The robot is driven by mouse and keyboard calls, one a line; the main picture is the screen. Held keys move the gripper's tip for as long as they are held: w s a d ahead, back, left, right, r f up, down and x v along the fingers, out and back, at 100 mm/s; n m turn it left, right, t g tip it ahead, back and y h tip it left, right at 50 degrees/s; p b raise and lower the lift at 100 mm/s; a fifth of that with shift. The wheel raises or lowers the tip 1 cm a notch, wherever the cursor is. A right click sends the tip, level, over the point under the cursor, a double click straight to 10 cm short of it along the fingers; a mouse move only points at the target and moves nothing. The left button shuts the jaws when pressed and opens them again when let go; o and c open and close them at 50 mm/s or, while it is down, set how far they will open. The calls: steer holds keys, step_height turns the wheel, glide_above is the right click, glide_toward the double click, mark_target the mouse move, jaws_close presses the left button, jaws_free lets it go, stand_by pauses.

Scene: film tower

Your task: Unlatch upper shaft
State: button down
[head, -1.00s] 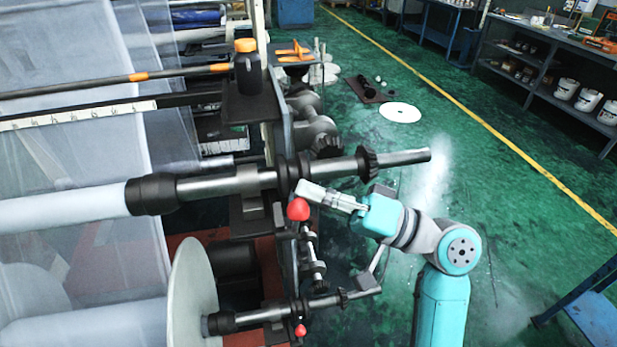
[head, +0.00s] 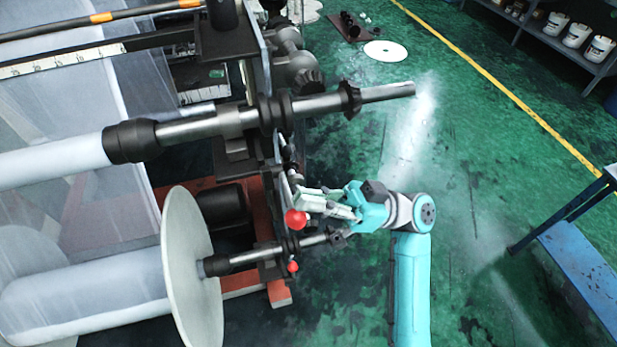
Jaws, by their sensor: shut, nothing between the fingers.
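The upper shaft (head: 215,122) runs across the machine frame in the head view, with a white roll on its left and a bare end at right. The upper red latch knob (head: 296,220) hangs well below this shaft, not far above the lower shaft (head: 245,257). A smaller red knob (head: 292,266) sits at the lower shaft. My gripper (head: 305,200) reaches in from the right, below the upper shaft, with its fingertips beside the upper red knob. Its fingers look closed together. Whether they touch the knob or its lever is hard to tell.
The machine's side plate (head: 262,75) stands close left of my gripper. A large pale disc (head: 190,270) is on the lower shaft. A blue bench (head: 580,255) stands at right. The green floor between is mostly open; a white disc (head: 387,51) lies farther back.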

steer(key=shift+s+d+f+n, duration=0.1)
steer(key=shift+s+f+n, duration=0.05)
steer(key=shift+f, duration=0.3)
steer(key=shift+s+f+n, duration=0.15)
steer(key=shift+f, duration=0.3)
steer(key=shift+f, duration=0.2)
